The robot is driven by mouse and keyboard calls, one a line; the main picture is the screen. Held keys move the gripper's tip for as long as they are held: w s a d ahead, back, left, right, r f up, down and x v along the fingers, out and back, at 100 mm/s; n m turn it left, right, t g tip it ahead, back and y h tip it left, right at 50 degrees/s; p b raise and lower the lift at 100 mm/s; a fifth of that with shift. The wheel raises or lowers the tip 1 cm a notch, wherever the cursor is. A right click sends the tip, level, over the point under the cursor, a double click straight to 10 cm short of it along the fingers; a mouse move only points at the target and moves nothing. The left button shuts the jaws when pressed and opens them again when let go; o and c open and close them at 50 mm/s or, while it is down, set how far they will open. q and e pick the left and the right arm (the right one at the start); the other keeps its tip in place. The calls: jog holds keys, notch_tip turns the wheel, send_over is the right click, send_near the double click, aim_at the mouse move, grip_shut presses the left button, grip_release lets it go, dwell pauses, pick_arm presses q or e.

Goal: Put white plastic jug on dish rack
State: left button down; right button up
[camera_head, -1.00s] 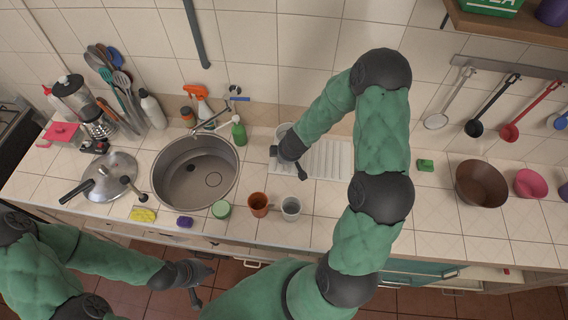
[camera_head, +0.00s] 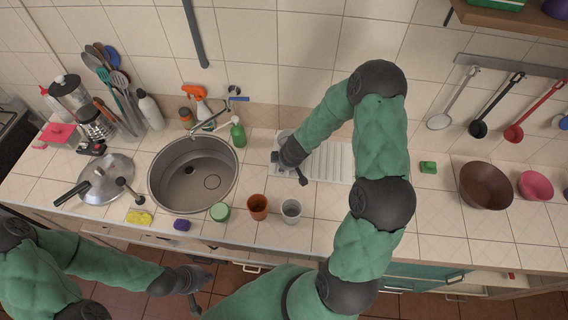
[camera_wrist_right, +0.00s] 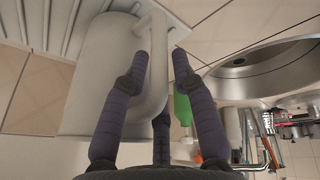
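The white plastic jug (camera_wrist_right: 105,85) fills the left of the right wrist view, with its handle (camera_wrist_right: 158,65) toward my right gripper (camera_wrist_right: 161,58). That gripper's fingers stand on both sides of the handle, with a gap at the right finger, so it looks open. In the head view my right gripper (camera_head: 290,170) is at the left end of the white dish rack (camera_head: 330,160). Only a bit of the jug (camera_head: 283,135) shows behind it there. Whether the jug rests fully on the rack is hidden. My left gripper (camera_head: 198,290) is empty, fingers spread, in front of the counter.
A metal sink (camera_head: 193,175) lies left of the rack, with a green bottle (camera_head: 238,132) between. An orange cup (camera_head: 257,207) and a grey cup (camera_head: 291,211) stand in front of the rack.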

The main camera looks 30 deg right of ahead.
jog(key=shift+r, duration=0.1)
jog(key=p+v, duration=0.6)
jog(key=v, duration=0.6)
jog(key=shift+p, duration=0.4)
